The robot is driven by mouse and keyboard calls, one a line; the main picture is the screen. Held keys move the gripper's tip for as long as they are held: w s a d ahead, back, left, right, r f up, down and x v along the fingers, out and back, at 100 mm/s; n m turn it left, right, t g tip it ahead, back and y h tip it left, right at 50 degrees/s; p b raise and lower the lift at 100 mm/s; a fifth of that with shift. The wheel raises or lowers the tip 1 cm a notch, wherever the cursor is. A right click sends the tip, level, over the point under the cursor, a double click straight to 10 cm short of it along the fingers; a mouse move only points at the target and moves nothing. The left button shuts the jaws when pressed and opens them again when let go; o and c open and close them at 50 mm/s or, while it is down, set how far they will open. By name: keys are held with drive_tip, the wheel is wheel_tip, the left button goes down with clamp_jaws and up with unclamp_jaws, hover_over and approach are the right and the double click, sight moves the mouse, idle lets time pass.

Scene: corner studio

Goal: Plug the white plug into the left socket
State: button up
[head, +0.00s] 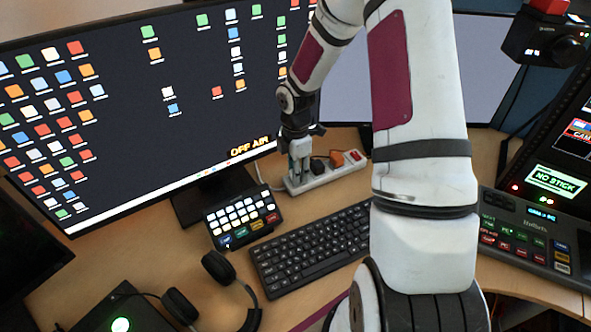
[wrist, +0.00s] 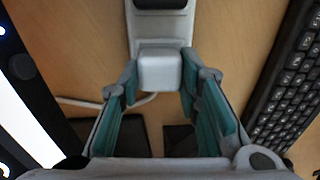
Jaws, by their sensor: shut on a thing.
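The white plug (wrist: 160,71) is between the green-padded fingers of my gripper (wrist: 160,80) in the wrist view. The fingers are shut on its sides. In the head view my gripper (head: 299,168) points down over the left end of the white power strip (head: 325,177), and its fingers largely hide the plug. The strip also shows in the wrist view (wrist: 160,30), running up behind the plug. The plug covers the left socket, and I cannot tell whether it is seated or just above it.
A black plug (head: 318,165) and an orange plug (head: 337,158) sit in the strip, near a red switch (head: 354,155). A keyboard (head: 310,247) and a button pad (head: 241,217) lie in front. A large monitor (head: 140,100) stands close on the left.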

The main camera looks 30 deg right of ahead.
drive_tip(key=o, duration=1.1)
drive_tip(key=shift+o, duration=0.2)
wheel_tip(320, 180, up, 12)
